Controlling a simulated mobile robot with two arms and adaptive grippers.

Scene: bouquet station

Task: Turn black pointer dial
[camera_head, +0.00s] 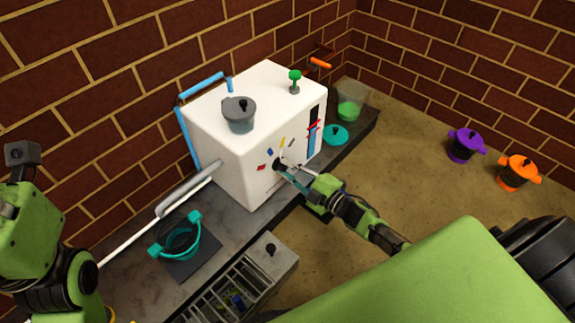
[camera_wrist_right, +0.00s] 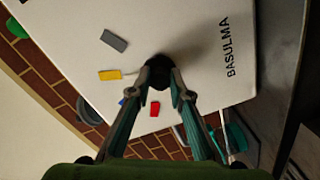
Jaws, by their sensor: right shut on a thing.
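The black pointer dial (camera_wrist_right: 159,68) is on the front of a white box-shaped machine (camera_head: 238,165), with small grey, yellow, blue and red marks around it. In the head view the dial (camera_head: 277,163) is partly hidden by my gripper. My right gripper (camera_wrist_right: 160,82) is shut on the dial, one finger on each side. In the head view my right gripper (camera_head: 287,172) reaches the machine's front from the right. Which mark the pointer faces cannot be told.
A grey pot (camera_head: 239,122) and a green knob (camera_head: 295,88) are on the machine's top. A teal pot (camera_head: 182,256) stands on the counter at left, near a rack (camera_head: 232,290).

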